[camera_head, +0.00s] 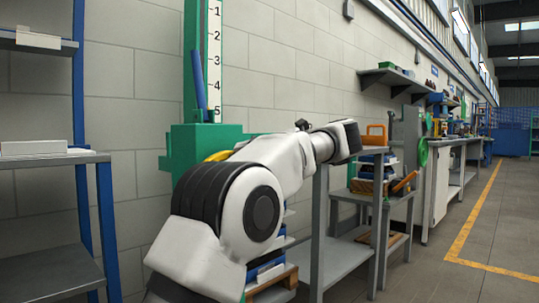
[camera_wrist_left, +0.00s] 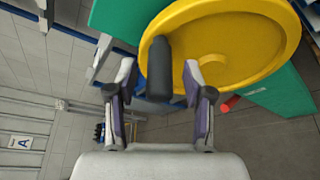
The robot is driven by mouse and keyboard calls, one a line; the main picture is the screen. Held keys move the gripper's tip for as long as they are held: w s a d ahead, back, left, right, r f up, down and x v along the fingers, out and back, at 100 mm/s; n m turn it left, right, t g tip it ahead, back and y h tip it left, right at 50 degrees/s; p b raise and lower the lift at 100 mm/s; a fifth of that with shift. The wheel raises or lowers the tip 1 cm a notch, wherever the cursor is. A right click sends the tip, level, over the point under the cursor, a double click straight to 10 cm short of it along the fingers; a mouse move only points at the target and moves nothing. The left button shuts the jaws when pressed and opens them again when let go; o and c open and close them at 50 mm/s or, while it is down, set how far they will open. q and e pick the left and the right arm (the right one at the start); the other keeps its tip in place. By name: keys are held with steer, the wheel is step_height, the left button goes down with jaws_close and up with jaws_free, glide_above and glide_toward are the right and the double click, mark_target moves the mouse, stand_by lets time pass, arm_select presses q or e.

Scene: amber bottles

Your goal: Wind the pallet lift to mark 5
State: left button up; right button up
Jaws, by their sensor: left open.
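The green lift (camera_head: 190,145) stands against the wall, with a white scale (camera_head: 214,60) marked 1 at the top to 5 at the bottom. No clear pointer reading shows. The yellow handwheel (camera_wrist_left: 225,45) fills the top of the left wrist view; in the head view only a sliver of it (camera_head: 218,156) shows behind my arm. Its black handle (camera_wrist_left: 160,68) sticks out between the fingertips of my open left gripper (camera_wrist_left: 160,75), apart from both fingers. A wooden pallet (camera_head: 272,286) with a blue and white load is partly hidden low down.
Grey shelves with blue posts (camera_head: 50,160) stand at the left. A grey table (camera_head: 345,255) stands just right of my arm, with more benches beyond. Open floor (camera_head: 480,245) with a yellow line lies at the right. A red rod end (camera_wrist_left: 231,103) shows below the wheel.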

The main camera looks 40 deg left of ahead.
arm_select(q)
steer(key=v, duration=1)
